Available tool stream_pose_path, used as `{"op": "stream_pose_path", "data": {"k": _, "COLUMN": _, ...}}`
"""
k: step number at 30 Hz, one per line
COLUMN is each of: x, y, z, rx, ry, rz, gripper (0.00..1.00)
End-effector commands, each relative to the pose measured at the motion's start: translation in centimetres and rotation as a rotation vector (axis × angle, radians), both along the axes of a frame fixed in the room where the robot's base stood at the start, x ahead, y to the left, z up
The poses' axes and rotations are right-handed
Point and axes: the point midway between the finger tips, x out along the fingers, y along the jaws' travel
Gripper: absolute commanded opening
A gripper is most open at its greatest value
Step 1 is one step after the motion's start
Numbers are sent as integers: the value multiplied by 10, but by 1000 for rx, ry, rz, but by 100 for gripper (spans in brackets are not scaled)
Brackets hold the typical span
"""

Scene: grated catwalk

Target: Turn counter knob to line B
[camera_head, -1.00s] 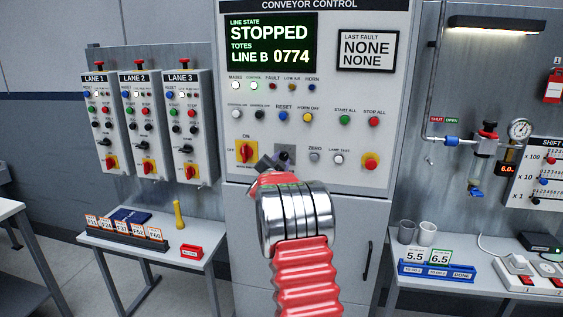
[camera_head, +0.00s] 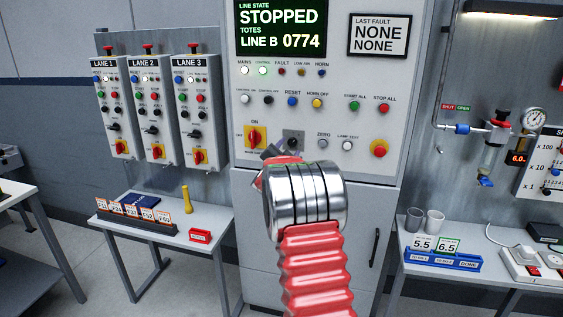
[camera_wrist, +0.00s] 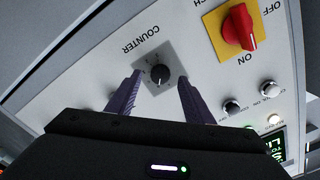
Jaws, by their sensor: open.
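The counter knob (camera_wrist: 159,75) is a small black round knob on a grey square plate, under the label COUNTER in the wrist view. In the head view its plate (camera_head: 293,139) is partly hidden by my arm. My gripper (camera_wrist: 154,92) is open, with one finger on each side of the knob in the picture. The fingers look apart from the knob; how far they are from the panel I cannot tell. In the head view my gripper (camera_head: 270,153) is mostly hidden behind my wrist. The display (camera_head: 281,29) reads STOPPED, LINE B 0774.
A red switch on yellow (camera_wrist: 239,27) sits close beside the knob in the wrist view. Several push buttons (camera_head: 316,103) cover the panel above. Lane boxes (camera_head: 155,110) hang at left. Side tables (camera_head: 160,232) stand lower left and right.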

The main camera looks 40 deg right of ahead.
Motion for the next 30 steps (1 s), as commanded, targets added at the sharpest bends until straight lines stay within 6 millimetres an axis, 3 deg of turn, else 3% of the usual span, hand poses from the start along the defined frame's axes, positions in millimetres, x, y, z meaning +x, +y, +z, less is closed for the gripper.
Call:
{"op": "stream_pose_path", "data": {"k": 21, "x": -60, "y": 79, "z": 0, "rx": 1, "ry": -1, "rz": 1, "gripper": 47}}
{"op": "stream_pose_path", "data": {"k": 30, "x": -66, "y": 86, "z": -1, "rx": 1, "ry": 0, "rz": -1, "gripper": 47}}
